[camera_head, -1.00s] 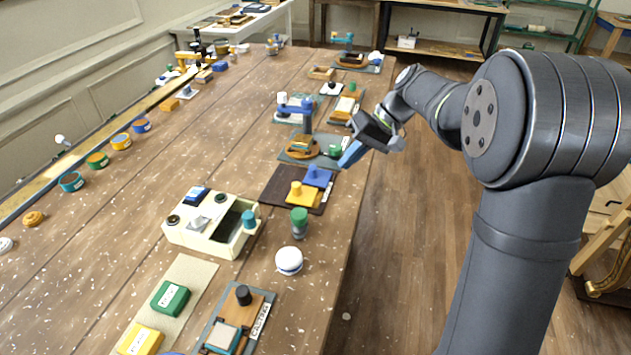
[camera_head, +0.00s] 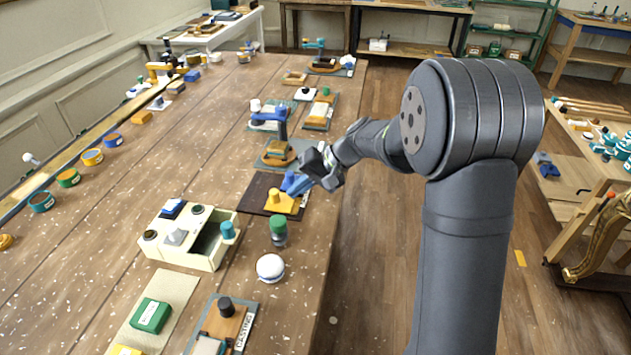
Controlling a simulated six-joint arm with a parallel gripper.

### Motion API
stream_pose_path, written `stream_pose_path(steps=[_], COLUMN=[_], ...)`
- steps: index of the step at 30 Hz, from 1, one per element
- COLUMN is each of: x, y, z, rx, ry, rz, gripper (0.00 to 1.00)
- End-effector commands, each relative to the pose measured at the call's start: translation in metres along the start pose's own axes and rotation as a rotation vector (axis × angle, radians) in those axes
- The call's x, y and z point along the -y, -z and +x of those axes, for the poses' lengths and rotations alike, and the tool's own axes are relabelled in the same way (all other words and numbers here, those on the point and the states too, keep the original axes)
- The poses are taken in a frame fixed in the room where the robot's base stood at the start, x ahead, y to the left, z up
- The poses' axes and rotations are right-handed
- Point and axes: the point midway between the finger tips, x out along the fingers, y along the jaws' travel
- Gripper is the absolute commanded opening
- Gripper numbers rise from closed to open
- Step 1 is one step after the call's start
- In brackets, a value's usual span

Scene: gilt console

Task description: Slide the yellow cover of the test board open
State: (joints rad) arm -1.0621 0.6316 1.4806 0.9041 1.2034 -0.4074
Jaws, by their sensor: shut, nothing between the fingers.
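The test board (camera_head: 254,190) is a dark brown plate near the right edge of the long table. Its yellow cover (camera_head: 283,206), with a yellow knob on top, lies on the board's near right part. A blue cover (camera_head: 289,179) lies just behind it and is partly hidden by my gripper.
A green-topped jar (camera_head: 278,231) and a white round knob (camera_head: 270,267) stand in front of the board. A cream box (camera_head: 166,248) stands to the left front. Bare table lies left of the board.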

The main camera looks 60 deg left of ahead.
Motion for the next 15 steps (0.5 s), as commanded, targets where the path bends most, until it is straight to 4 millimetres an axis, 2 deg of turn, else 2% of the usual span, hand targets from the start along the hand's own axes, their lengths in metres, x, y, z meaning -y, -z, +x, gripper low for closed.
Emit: stream_pose_path(steps=[6,15], x=[0.0101,0.0108], y=[0.0001,0.0002], z=[0.0112,0.0117], rx=[0.0,-0.001], ry=[-0.001,-0.001], rz=[0.0,0.0], gripper=[0.0,0.0])
